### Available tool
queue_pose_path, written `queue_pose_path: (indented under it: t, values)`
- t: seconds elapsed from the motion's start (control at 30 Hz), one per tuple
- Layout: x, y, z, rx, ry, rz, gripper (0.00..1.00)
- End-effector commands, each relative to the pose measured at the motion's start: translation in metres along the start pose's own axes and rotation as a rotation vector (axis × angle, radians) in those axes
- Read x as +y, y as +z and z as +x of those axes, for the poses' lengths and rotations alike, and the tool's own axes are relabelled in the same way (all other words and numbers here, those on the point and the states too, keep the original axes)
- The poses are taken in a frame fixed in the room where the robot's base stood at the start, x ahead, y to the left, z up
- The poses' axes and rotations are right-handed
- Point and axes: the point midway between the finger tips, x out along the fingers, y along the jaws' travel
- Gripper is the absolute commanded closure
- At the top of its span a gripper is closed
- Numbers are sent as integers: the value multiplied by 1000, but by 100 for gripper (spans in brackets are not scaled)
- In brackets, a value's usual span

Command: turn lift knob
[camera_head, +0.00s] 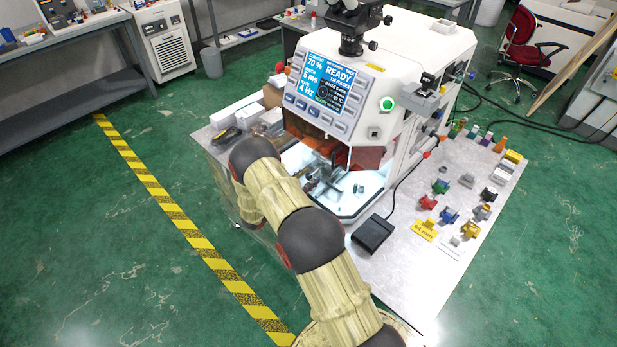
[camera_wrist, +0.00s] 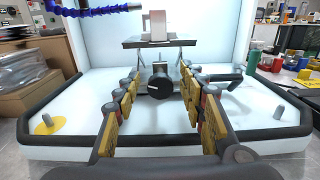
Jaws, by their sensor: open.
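The lift knob (camera_wrist: 160,88) is a round black knob with a pale mark on its face. It sits in the middle of the wrist view, below a small raised platform (camera_wrist: 158,43) that carries a pale block (camera_wrist: 157,25). My gripper (camera_wrist: 161,80) is open, with one finger on each side of the knob in the picture and visible gaps to it. I cannot tell whether the fingertips reach as far as the knob. In the head view my gripper (camera_head: 320,180) is inside the machine's lit chamber, and the knob cannot be made out there.
The white machine (camera_head: 400,75) surrounds the work space, with its screen (camera_head: 328,82) reading READY. A blue hose (camera_wrist: 75,10) hangs at the upper left. A black bent handle (camera_wrist: 228,78) lies right of the knob. A black pedal (camera_head: 373,233) and colored parts stand on the table (camera_head: 405,275).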

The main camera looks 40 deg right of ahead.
Motion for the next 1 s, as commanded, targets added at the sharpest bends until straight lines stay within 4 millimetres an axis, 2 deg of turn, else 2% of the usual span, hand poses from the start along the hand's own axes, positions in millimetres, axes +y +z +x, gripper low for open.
queue_pose_path:
  t: [0.33, 1.0]
  values:
    - [0, 0, 3, 0, 1, 0, 60]
    - [0, 0, 3, 0, 1, 0, 98]
